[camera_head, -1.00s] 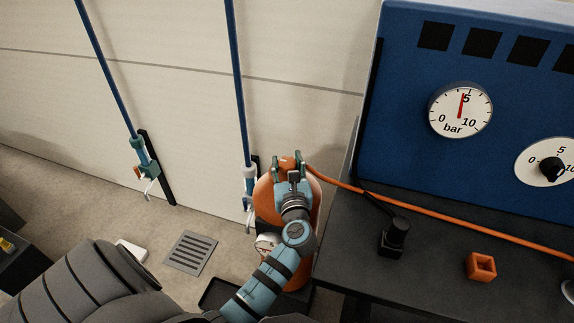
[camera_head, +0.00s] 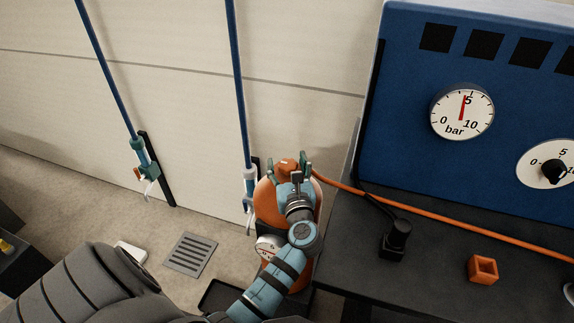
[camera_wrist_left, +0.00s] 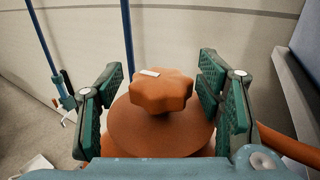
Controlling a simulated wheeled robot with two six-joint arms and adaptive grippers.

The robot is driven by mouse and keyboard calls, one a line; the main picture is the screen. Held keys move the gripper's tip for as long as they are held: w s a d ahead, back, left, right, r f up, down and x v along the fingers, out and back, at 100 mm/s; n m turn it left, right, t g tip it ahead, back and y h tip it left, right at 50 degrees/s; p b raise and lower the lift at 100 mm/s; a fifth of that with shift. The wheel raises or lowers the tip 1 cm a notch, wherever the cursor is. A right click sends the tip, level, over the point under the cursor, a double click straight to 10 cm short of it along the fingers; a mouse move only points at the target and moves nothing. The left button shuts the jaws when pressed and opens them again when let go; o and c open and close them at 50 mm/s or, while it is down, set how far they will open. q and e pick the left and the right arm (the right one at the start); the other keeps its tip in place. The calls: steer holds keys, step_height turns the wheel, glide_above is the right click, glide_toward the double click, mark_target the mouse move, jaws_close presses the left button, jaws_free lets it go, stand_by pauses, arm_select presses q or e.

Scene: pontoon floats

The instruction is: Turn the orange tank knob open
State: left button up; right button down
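The orange tank (camera_head: 268,205) stands on the floor left of the bench, partly hidden by my left arm. Its orange star-shaped knob (camera_wrist_left: 160,91) fills the middle of the left wrist view, with a small white mark on its top. The knob also shows at the top of the tank in the head view (camera_head: 287,165). My left gripper (camera_wrist_left: 163,95) is open, its green pads on either side of the knob with a gap on both sides. In the head view the left gripper (camera_head: 292,170) is at the tank top. My right gripper is not in view.
An orange hose (camera_head: 430,212) runs from the tank over the dark bench (camera_head: 345,262). A black fitting (camera_head: 396,238) and an orange block (camera_head: 483,269) sit on the bench. A blue panel (camera_head: 400,150) carries a gauge (camera_head: 462,111). A tank gauge (camera_head: 268,249) sits near my arm.

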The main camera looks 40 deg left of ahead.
mark_target(288, 163)
arm_select(q)
step_height(288, 163, up, 10)
stand_by(0.5)
